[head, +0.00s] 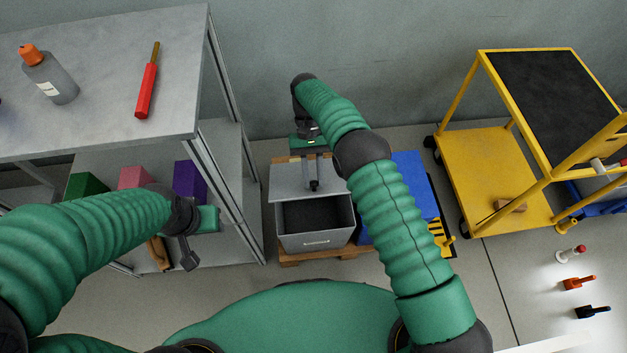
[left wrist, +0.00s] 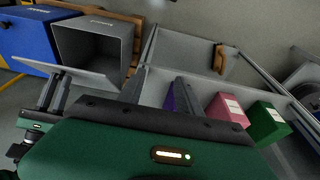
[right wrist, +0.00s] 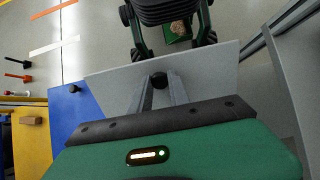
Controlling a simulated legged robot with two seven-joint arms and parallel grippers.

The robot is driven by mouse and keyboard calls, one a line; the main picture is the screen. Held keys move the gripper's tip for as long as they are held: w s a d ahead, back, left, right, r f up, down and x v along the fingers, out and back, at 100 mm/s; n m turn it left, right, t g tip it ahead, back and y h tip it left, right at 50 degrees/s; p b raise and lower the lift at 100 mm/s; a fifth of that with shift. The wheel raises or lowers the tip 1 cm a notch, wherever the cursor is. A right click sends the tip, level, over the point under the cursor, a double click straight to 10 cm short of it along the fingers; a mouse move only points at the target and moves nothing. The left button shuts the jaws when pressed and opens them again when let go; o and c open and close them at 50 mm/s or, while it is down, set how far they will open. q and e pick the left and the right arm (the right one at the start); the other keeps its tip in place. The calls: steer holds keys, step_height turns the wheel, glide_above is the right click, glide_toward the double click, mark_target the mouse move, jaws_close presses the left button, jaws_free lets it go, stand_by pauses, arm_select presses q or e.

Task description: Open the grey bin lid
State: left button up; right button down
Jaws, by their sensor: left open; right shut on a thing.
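The grey bin (head: 316,241) stands on a wooden pallet, and its dark inside shows. Its grey lid (head: 288,182) is swung up at the back edge; it also shows in the left wrist view (left wrist: 75,65) and the right wrist view (right wrist: 215,70). My right gripper (head: 314,185) is at the lid, shut on its dark knob (right wrist: 159,80). My left gripper (left wrist: 158,75) is open and empty, in front of the shelf and apart from the bin; its fingertips are partly hidden in the head view.
A blue bin (head: 408,185) stands right beside the grey one. A metal shelf unit (head: 200,110) with a bottle (head: 55,82), a red-handled tool (head: 147,88) and coloured boxes is at left. A yellow cart (head: 490,165) is at right. Floor between the cart and my base is mostly clear.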

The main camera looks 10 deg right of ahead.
arm_select(q)
steer(key=shift+c, duration=1)
steer(key=w+d+n, duration=0.1)
steer(key=d+n, duration=0.1)
steer(key=d, duration=0.1)
steer(key=w+d+f+n+t+h, duration=0.1)
steer(key=w+d+n, duration=0.1)
steer(key=d+n, duration=0.1)
steer(key=w+d+f+n+t, duration=0.1)
steer(key=w+d+n, duration=0.1)
steer(key=d, duration=0.3)
steer(key=shift+w+d+f+n+h, duration=0.15)
steer(key=shift+n+h, duration=0.25)
steer(key=shift+n, duration=0.3)
jaws_close()
steer(key=d+f+n+t, duration=0.2)
steer(key=d+f+n, duration=0.1)
steer(key=d+n, duration=1.1)
steer(key=s+f+n+y, duration=0.2)
steer(key=s+n, duration=0.3)
steer(key=n, duration=0.9)
steer(key=w+f, duration=0.4)
steer(key=w, duration=0.3)
steer(key=shift+w+f, duration=0.3)
steer(key=shift+f, duration=0.1)
